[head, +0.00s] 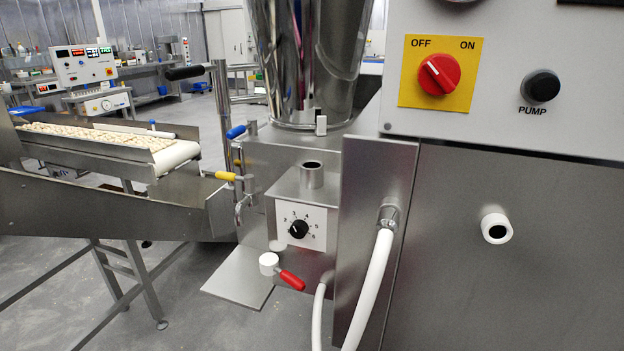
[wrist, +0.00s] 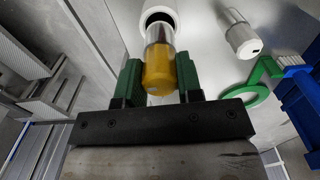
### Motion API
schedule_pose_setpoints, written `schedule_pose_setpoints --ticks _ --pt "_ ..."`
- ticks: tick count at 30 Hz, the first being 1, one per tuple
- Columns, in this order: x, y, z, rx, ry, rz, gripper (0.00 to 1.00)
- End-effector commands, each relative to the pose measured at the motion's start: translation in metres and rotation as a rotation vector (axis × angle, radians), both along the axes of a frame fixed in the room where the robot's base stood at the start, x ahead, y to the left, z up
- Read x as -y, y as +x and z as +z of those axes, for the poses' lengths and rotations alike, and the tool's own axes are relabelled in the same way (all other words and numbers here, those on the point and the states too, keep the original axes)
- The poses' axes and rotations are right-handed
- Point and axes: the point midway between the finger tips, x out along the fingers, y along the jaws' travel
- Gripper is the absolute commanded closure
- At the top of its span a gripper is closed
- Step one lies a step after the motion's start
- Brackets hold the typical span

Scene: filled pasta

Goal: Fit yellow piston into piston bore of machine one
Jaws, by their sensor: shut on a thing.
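In the wrist view, my gripper (wrist: 158,84) is shut on the yellow piston (wrist: 160,76), with its green pads on either side. The piston has a yellow body and a shiny silver end (wrist: 159,40) pointing away from my gripper. A white-rimmed round opening with a dark inside (wrist: 158,14) lies just beyond the silver end. The silver end overlaps the opening's lower edge in the picture, and I cannot tell whether it is inside. My gripper does not show in the head view. The head view shows a steel machine with a short upright tube (head: 312,175) above a numbered dial (head: 299,229).
A white-rimmed port (head: 497,229) is on the steel panel at right, below a red switch (head: 436,75). A white hose (head: 370,288) hangs beside it. A conveyor (head: 95,141) stands left. The wrist view shows a white cylinder (wrist: 241,37), a green ring (wrist: 246,101) and blue crates (wrist: 296,101).

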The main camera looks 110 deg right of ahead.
Motion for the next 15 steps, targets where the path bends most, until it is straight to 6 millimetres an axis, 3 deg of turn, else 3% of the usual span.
schedule_pose_setpoints --ticks 15 --pt "0.0 0.0 0.018 0.0 0.0 0.0 0.91"
